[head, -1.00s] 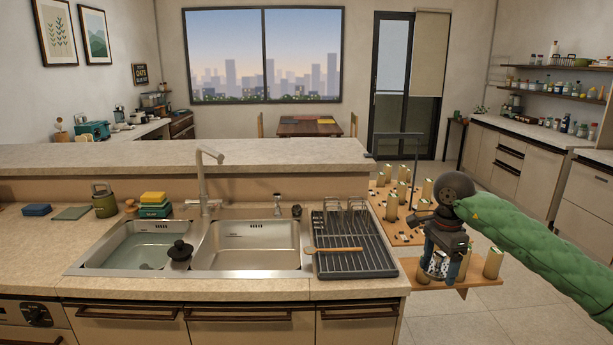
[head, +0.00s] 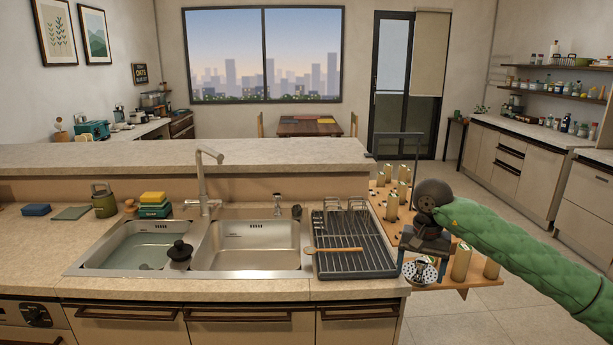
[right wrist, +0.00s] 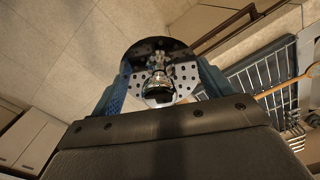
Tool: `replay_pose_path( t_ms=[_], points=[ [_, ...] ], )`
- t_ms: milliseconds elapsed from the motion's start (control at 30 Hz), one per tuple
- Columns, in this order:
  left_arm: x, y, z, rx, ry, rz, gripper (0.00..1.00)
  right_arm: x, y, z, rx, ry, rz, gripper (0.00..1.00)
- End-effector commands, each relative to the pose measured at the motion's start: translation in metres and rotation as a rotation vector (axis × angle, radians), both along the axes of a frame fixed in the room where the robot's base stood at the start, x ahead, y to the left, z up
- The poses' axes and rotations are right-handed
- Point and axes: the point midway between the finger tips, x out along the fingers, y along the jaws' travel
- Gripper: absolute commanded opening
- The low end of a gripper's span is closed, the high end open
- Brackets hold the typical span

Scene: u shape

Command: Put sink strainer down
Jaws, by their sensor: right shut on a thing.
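The sink strainer (head: 420,272) is a round metal disc with dark holes and a small knob in its middle. My right gripper (head: 421,262) is shut on it and holds it in the air, just right of the counter's right end, in front of the wooden shelf. In the right wrist view the strainer (right wrist: 183,75) sits between the two blue fingers (right wrist: 160,88), with its knob between them. The double sink (head: 250,240) is to the left in the head view. My left gripper is not in view.
A wooden shelf (head: 470,281) with upright blocks projects from the counter's right side. A black-knobbed item (head: 180,250) stands at the basin divider. The front counter strip is clear.

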Motion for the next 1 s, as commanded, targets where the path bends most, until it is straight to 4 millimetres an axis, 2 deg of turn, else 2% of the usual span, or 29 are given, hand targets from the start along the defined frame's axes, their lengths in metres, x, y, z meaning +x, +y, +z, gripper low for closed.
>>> replay_pose_path(
  t_ms=[200, 400, 600, 733, 1000],
  points=[
    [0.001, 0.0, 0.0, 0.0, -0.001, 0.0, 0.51, -0.03, 0.036, -0.059, 0.0, 0.005, 0.29, 0.56],
    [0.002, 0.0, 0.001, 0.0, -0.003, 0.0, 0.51, -0.072, 0.061, -0.119, 0.0, 0.006, 0.376, 0.56],
    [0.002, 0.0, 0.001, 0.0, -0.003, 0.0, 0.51, -0.111, 0.072, -0.169, -0.001, 0.005, 0.411, 0.56],
    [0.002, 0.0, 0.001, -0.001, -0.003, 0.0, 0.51, -0.12, 0.074, -0.184, 0.0, 0.003, 0.412, 0.56],
    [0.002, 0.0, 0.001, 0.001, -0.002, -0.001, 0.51, -0.124, 0.074, -0.189, -0.001, 0.001, 0.412, 0.56]
  ],
)
